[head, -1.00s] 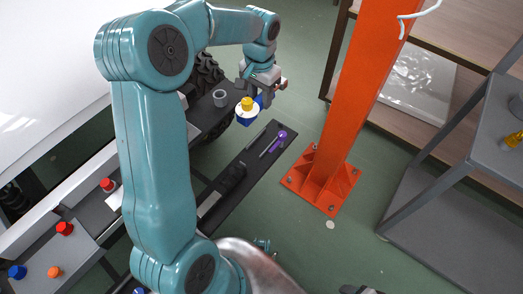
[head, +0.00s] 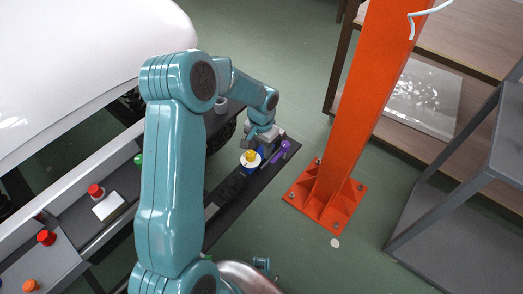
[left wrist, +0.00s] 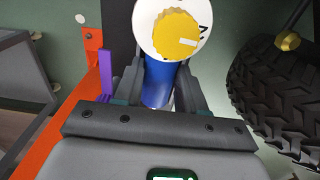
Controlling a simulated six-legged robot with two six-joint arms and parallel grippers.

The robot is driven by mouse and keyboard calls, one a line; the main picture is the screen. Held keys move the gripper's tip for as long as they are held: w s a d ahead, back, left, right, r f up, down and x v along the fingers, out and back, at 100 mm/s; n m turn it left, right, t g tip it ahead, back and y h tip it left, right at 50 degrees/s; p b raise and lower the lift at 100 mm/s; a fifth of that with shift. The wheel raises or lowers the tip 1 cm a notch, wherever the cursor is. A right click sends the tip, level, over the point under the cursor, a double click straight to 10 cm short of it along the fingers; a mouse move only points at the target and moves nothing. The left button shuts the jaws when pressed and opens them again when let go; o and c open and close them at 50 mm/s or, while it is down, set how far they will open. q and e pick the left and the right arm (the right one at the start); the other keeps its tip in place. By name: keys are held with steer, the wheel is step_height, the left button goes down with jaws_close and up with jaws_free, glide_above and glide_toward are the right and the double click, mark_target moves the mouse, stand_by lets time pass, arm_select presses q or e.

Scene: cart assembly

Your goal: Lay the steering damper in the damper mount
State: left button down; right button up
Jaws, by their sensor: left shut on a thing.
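The steering damper, as I take it, is a blue cylinder (left wrist: 158,86) with a white dial and yellow knob. It also shows in the head view (head: 251,156). My left gripper (head: 258,148) is shut on it; in the left wrist view its fingers (left wrist: 158,92) flank the blue body. It is over the far part of a dark board (head: 225,222), beside a purple part (head: 281,150). The purple part also shows left of the fingers in the left wrist view (left wrist: 106,78). I cannot tell which part is the damper mount, or whether the damper touches anything. My right gripper is not in view.
A black treaded tyre (left wrist: 275,90) is close on the right in the left wrist view. An orange post (head: 355,120) stands right of the board, with grey shelving (head: 455,225) beyond. Green floor lies between board and post.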

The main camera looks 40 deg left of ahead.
mark_target(261, 149)
arm_select(q)
steer(key=shift+f, duration=0.5)
steer(key=shift+r, duration=0.15)
steer(key=c, duration=0.6)
jaws_free()
steer(key=shift+c, duration=0.2)
steer(key=shift+r, duration=0.2)
step_height(261, 149, up, 12)
steer(key=p, duration=0.4)
steer(key=shift+f, duration=0.2)
